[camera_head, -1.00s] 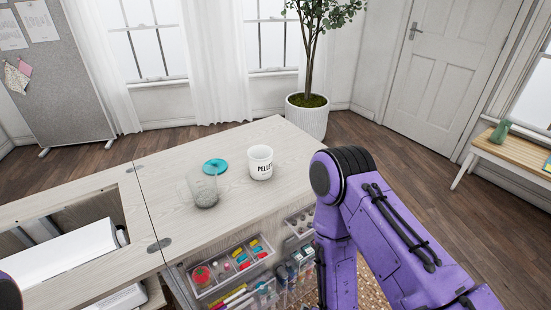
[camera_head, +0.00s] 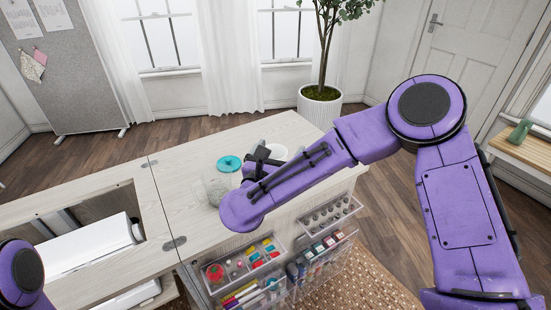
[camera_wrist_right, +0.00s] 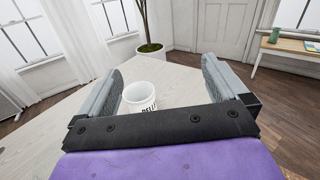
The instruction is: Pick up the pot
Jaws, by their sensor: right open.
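The white pot with black lettering (camera_head: 278,152) stands upright on the pale wooden cabinet top (camera_head: 285,128). In the head view my right gripper (camera_head: 262,153) hides most of it. In the right wrist view the pot (camera_wrist_right: 140,96) shows in the gap between the two open fingers of my right gripper (camera_wrist_right: 162,68), closer to the left finger. The bar across the palm cuts off its lower part. I cannot tell whether a finger touches it. My left gripper is out of view; only a purple part of my left arm shows at the lower left.
A teal lid (camera_head: 229,163) and a clear glass jar (camera_head: 217,190) stand left of the gripper. Clear trays of sewing supplies (camera_head: 245,262) hang on the cabinet's front. A white planter with a tree (camera_head: 320,107) stands on the floor behind.

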